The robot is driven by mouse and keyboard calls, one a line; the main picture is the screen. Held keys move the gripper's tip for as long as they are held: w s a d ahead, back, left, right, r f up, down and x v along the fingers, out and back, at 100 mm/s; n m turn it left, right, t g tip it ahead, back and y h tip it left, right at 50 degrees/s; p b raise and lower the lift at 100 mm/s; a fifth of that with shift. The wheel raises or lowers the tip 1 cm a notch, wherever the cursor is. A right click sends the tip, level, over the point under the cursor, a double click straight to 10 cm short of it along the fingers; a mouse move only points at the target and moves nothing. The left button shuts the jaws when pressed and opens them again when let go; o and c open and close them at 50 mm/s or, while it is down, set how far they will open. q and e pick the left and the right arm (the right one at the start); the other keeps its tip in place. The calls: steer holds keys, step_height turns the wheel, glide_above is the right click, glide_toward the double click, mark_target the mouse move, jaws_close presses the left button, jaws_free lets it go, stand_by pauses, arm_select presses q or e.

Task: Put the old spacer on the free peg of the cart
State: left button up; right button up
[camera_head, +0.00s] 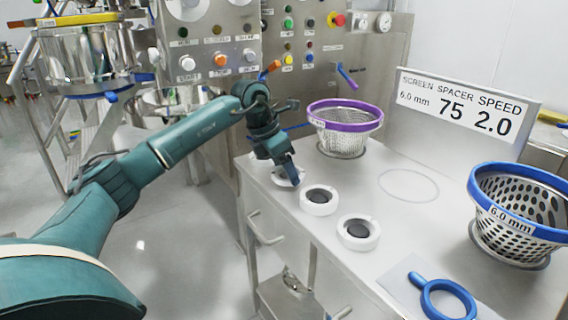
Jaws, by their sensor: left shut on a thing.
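The middle white ring (319,209) and the nearest white ring (358,243) have dark round centres. No bare peg shows clearly. My right gripper is not in view.
A purple-rimmed basket (345,126) stands behind the rings. A blue-rimmed basket (520,205) is at the right, a blue ring with a handle (429,300) at the front. A sign (465,108) reads 6.0 mm, 75, 2.0. A marked circle (408,185) is empty.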

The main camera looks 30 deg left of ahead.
arm_select(q)
steer(key=shift+p, duration=0.3)
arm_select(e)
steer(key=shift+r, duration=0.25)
arm_select(q)
steer(key=o, duration=1.1)
steer(key=p+v, duration=0.1)
steer(key=v, duration=1.2)
steer(key=shift+p, duration=0.3)
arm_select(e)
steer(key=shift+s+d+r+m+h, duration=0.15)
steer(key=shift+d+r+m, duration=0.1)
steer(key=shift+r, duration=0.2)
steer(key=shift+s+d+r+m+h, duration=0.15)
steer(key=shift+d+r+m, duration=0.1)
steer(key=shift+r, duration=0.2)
arm_select(q)
steer(key=shift+s, duration=0.1)
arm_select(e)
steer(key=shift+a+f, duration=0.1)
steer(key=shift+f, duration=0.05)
